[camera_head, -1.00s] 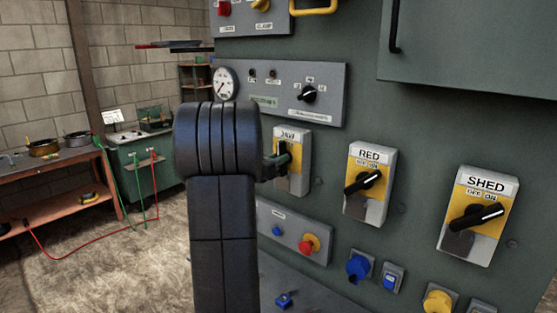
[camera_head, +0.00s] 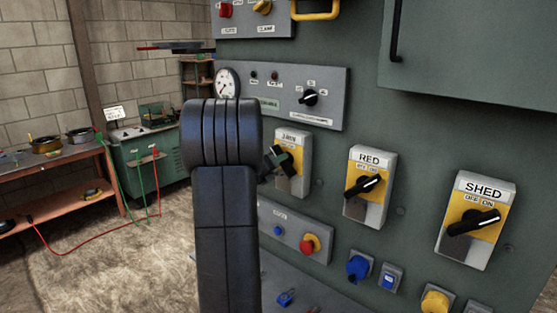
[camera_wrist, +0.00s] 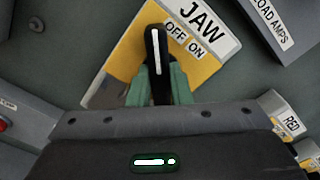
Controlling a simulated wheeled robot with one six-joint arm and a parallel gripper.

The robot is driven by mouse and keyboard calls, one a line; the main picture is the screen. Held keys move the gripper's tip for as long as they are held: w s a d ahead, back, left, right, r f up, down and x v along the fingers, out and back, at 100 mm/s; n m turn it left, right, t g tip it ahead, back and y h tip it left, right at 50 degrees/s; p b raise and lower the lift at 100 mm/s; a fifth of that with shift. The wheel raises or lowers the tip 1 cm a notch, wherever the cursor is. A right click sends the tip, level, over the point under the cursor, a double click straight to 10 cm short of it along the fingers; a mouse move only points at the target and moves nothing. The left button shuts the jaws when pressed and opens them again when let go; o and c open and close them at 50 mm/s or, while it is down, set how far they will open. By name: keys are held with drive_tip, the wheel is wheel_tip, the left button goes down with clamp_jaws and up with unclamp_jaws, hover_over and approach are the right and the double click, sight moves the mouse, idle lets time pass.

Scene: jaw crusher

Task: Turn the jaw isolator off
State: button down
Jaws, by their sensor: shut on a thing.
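The JAW isolator, a light grey box with a yellow plate, is on the green panel and shows in the head view (camera_head: 295,180) and the wrist view (camera_wrist: 115,72). Its black handle (camera_wrist: 156,50) has a white line and points left of the plate's upright, on the OFF side. My gripper (camera_wrist: 159,82) is shut on this handle, with one green finger on each side of its lower part. In the head view my gripper (camera_head: 280,160) is at the isolator's left edge, partly hidden by my arm.
The RED isolator (camera_head: 378,208) and SHED isolator (camera_head: 470,251) stand to the right, both handles pointing towards ON. A small panel with a red stop button (camera_head: 308,245) is below. A workbench (camera_head: 60,205) and green machine (camera_head: 135,165) stand at the left.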

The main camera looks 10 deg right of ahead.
drive_tip(key=shift+f, duration=0.1)
idle(0.4)
drive_tip(key=c, duration=1.3)
unclamp_jaws()
drive_tip(key=b+v, duration=0.3)
drive_tip(key=v, duration=1.1)
drive_tip(key=shift+d, duration=0.1)
drive_tip(key=p+x, duration=0.3)
drive_tip(key=x, duration=1)
drive_tip(key=shift+w+d, duration=0.3)
